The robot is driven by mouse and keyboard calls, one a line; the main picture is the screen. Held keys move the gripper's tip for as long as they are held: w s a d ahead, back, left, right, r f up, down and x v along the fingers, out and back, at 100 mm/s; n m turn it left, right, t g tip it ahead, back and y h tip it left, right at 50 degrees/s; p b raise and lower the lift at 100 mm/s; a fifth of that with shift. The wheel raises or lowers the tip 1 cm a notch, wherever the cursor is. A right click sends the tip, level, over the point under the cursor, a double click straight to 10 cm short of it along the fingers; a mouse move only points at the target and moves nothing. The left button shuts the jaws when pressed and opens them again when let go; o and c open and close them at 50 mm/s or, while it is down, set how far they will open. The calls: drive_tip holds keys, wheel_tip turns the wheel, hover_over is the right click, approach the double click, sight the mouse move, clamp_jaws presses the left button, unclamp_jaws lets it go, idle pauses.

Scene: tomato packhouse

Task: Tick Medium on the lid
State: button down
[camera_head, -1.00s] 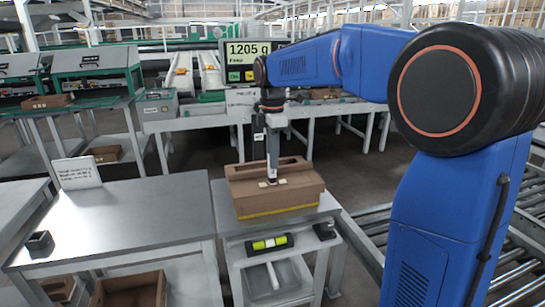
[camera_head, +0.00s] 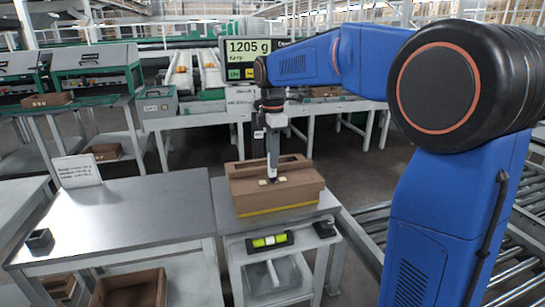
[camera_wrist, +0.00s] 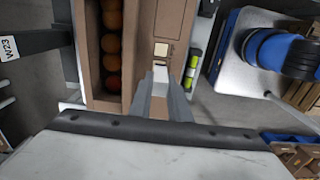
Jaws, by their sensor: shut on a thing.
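A brown cardboard carton (camera_head: 290,200) with a yellow stripe low on its front stands on a small steel stand. Its lid has small pale label patches (camera_head: 282,179); one pale patch (camera_wrist: 161,50) also shows in the wrist view, just beyond my fingers. My gripper (camera_head: 272,168) points down over the lid. In the wrist view my gripper (camera_wrist: 163,90) is shut on a small white-tipped marker (camera_wrist: 160,73), mostly hidden between the fingers. The tip is at or just above the lid; I cannot tell if it touches. Any writing on the patches is too small to read.
A display (camera_head: 250,50) reads 1205 g. A steel table (camera_head: 130,210) on the left holds a text card (camera_head: 77,170) and a small dark block (camera_head: 39,239). Round orange-red tomatoes (camera_wrist: 112,42) show in the open carton section.

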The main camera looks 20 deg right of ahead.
drive_tip(key=shift+w+d, duration=0.35)
drive_tip(key=shift+w, duration=0.05)
idle(0.6)
drive_tip(key=shift+s+r, duration=0.1)
drive_tip(key=shift+r, duration=2.9)
drive_tip(key=shift+a, duration=0.1)
